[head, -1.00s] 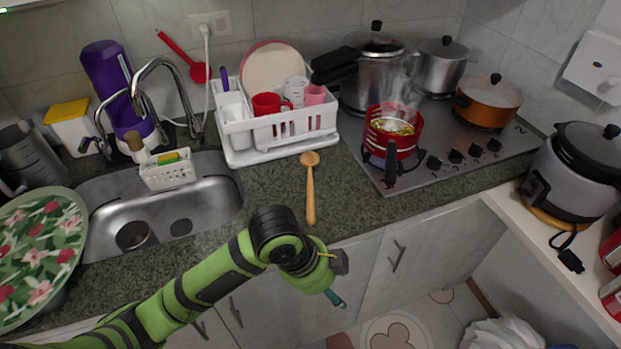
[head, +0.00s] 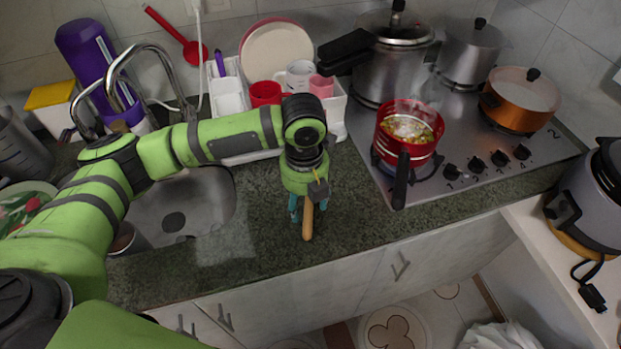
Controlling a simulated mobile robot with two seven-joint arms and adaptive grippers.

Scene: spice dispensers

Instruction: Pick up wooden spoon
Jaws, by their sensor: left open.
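The wooden spoon (head: 307,222) lies on the dark green granite counter, between the dish rack and the counter's front edge. Only its lower handle shows; its bowl and upper handle are hidden by my left arm and gripper. My left gripper (head: 309,212) is over the handle, pointing down, with its teal fingers open. One finger shows to the left of the handle and a bit of the other to the right. I cannot tell whether a finger touches the spoon. My right gripper is not in view.
A white dish rack (head: 229,103) with plates and cups stands behind my left gripper. A red pot (head: 408,135) of food is on the stove (head: 470,135) to the right, its black handle pointing forward. The sink (head: 215,205) is to the left. Counter between gripper and stove is clear.

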